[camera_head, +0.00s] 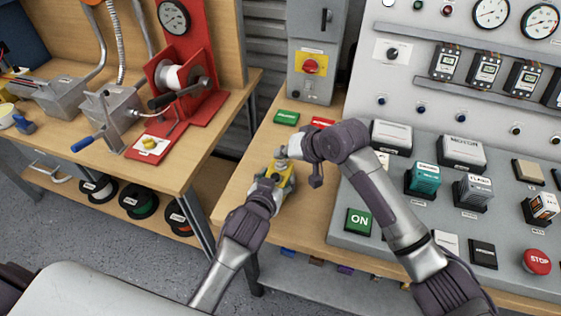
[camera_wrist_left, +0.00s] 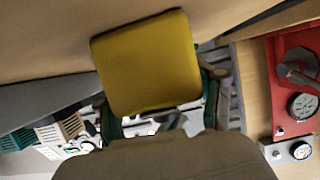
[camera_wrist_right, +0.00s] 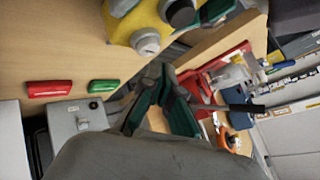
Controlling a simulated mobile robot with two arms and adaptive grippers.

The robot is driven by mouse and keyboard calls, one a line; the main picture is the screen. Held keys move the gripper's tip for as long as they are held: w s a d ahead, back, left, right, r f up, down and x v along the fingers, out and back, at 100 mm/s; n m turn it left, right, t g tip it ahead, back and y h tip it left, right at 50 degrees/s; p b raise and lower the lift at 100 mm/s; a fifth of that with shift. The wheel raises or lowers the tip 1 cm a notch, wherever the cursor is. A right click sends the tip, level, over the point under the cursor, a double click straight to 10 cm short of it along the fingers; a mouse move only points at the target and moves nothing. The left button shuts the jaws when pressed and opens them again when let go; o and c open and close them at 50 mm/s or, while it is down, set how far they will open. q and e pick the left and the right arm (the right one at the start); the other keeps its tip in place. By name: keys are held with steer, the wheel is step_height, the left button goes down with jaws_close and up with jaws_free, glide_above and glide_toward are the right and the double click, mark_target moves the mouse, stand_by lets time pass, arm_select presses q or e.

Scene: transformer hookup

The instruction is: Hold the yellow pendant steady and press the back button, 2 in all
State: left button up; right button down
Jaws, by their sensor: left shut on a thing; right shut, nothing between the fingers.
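The yellow pendant (camera_head: 283,171) is held above the front left part of the wooden bench. My left gripper (camera_head: 272,179) is shut on it from below and left. The pendant's yellow body (camera_wrist_left: 148,62) fills the upper middle of the left wrist view, between the fingers. In the right wrist view the pendant (camera_wrist_right: 150,18) is at the top, with a grey round button (camera_wrist_right: 146,42) and a dark one (camera_wrist_right: 180,12). My right gripper (camera_wrist_right: 160,72) is shut and empty, its fingertips just below the grey button with a gap visible. Which button is the back one, I cannot tell.
A green block (camera_head: 286,118) and a red block (camera_head: 322,123) lie farther back on the bench, before a grey box with a red knob (camera_head: 310,67). A sloped control panel (camera_head: 400,240) stands right. A second bench (camera_head: 195,150) stands left, across a gap.

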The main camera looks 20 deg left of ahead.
mark_target(283, 164)
steer(key=shift+r, duration=2.55)
step_height(283, 164, up, 4)
steer(key=shift+f, duration=0.1)
stand_by(0.4)
steer(key=shift+f, duration=0.1)
steer(key=shift+f, duration=4.3)
steer(key=shift+f, duration=0.1)
steer(key=shift+f, duration=0.35)
